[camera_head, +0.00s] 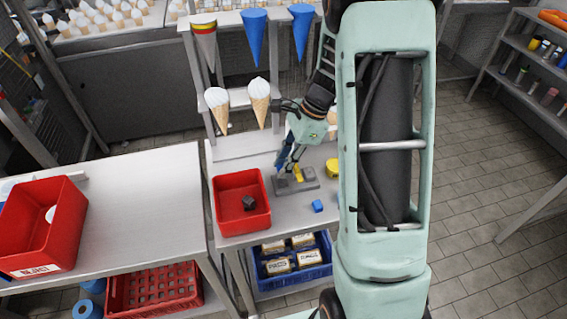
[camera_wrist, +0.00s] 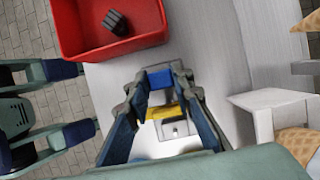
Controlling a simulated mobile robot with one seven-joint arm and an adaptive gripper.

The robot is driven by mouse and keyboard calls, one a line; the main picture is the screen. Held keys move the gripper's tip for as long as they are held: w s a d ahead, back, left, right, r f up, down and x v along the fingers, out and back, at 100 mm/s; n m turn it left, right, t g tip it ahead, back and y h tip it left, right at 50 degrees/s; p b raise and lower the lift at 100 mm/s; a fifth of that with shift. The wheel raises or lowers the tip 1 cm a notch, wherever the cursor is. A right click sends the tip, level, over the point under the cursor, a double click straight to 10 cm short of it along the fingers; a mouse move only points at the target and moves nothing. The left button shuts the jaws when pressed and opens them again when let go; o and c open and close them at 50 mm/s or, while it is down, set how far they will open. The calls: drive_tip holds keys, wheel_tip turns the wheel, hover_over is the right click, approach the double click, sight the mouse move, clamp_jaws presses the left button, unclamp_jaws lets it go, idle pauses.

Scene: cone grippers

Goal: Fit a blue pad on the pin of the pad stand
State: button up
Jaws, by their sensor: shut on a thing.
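My gripper (camera_head: 284,166) is above the left part of the grey pad stand (camera_head: 311,183), reaching down at a tilt. In the wrist view the gripper (camera_wrist: 160,86) is shut on a blue pad (camera_wrist: 160,77) between its fingertips. A yellow piece (camera_head: 297,173) stands at the stand; the wrist view shows a yellow bar (camera_wrist: 160,112) close to the held pad, with a grey part of the stand (camera_wrist: 175,129) beside it. Whether the held pad touches the stand, I cannot tell. The pin is not clearly visible. Another blue pad (camera_head: 317,206) lies on the table right of the stand.
A red bin (camera_head: 225,228) with a dark block (camera_head: 249,203) stands left of the stand. A yellow round object (camera_head: 333,168) is to its right, partly behind my arm. Cones on a rack (camera_head: 259,101) rise behind. The table's front strip is mostly clear.

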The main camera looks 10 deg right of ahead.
drive_tip(key=shift+f+b, duration=0.65)
drive_tip(key=shift+f, duration=0.3)
idle(0.6)
drive_tip(key=o, duration=0.9)
drive_tip(key=shift+o, duration=0.5)
drive_tip(key=shift+o, duration=1.1)
drive_tip(key=shift+r+p, duration=2.1)
drive_tip(key=shift+r, duration=0.45)
